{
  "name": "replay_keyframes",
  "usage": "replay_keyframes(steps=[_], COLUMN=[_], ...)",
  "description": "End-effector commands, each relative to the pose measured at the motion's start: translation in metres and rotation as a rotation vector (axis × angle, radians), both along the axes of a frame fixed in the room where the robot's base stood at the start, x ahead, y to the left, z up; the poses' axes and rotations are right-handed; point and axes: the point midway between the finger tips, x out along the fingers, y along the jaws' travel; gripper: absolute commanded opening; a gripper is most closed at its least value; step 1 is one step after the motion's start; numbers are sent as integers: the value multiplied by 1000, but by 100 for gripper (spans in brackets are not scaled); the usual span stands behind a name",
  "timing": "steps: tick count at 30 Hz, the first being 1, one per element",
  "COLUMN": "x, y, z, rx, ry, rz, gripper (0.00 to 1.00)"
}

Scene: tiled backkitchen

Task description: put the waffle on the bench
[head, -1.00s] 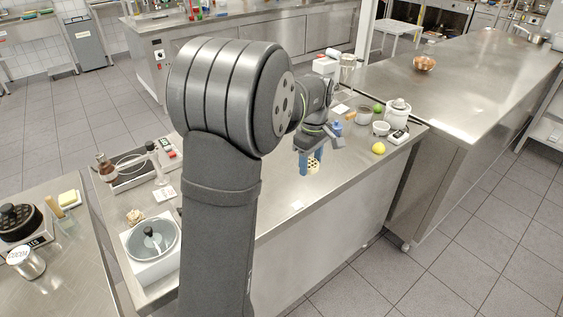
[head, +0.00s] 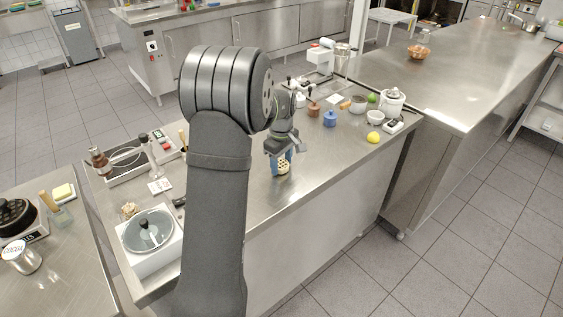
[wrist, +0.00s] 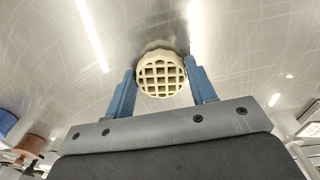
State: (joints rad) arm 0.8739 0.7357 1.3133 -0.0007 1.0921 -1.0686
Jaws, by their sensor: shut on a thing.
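The waffle (wrist: 161,74) is round and pale with a grid pattern. In the wrist view my gripper (wrist: 161,82) has its two blue fingers on either side of it, shut on its edges. In the head view the waffle (head: 283,168) hangs at the fingertips of my gripper (head: 281,163), over or just above the steel bench (head: 310,175). I cannot tell whether the waffle touches the bench top.
To the right on the bench stand a blue jar (head: 330,119), a yellow lemon (head: 373,137), a white bowl (head: 375,118) and a white pot (head: 391,101). The bench around the waffle is clear.

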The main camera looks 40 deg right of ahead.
Motion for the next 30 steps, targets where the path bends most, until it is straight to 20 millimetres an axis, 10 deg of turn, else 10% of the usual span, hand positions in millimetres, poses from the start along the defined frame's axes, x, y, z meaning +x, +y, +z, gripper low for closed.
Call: replay_keyframes(steps=[6,7,10,22,30], x=[0,0,0,0,0], y=[0,0,0,0,-1], z=[-3,-3,-3,5,59], rx=[1,1,1,-1,-4], ry=[1,1,0,-1,-3], rz=[0,0,0,0,0], gripper=[28,53,73,73,73])
